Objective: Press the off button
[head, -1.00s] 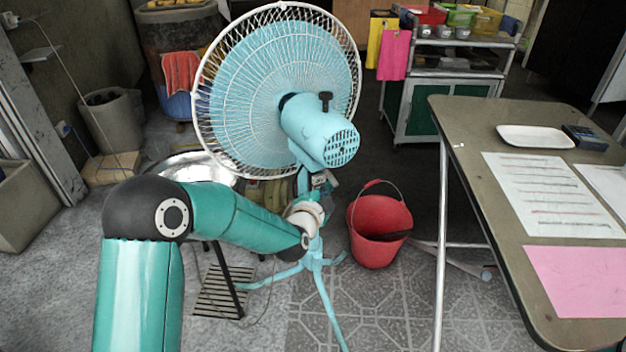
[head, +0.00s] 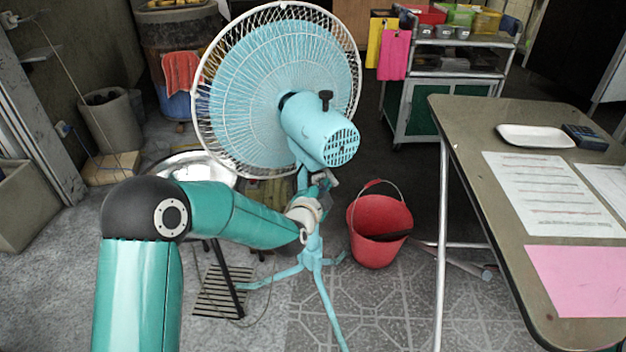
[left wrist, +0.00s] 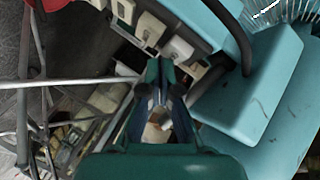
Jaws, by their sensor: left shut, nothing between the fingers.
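A light-blue standing fan (head: 320,130) with a white wire cage stands in the middle of the head view. In the left wrist view, a row of pale block-like buttons (left wrist: 177,49) shows beside the fan's blue body (left wrist: 255,90). I cannot tell which one is the off button. My left gripper (head: 326,181) is at the fan's post, below the motor housing, partly hidden by my wrist. In the left wrist view, the left gripper (left wrist: 160,68) is shut and empty, its tips close to the buttons. I cannot tell whether they touch. My right gripper is out of view.
A red bucket (head: 379,235) stands on the floor right of the fan. A table (head: 480,130) with papers and a white tray (head: 535,136) is at the right. A metal trolley (head: 450,85) stands behind. The fan's legs (head: 328,300) spread across the tiled floor.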

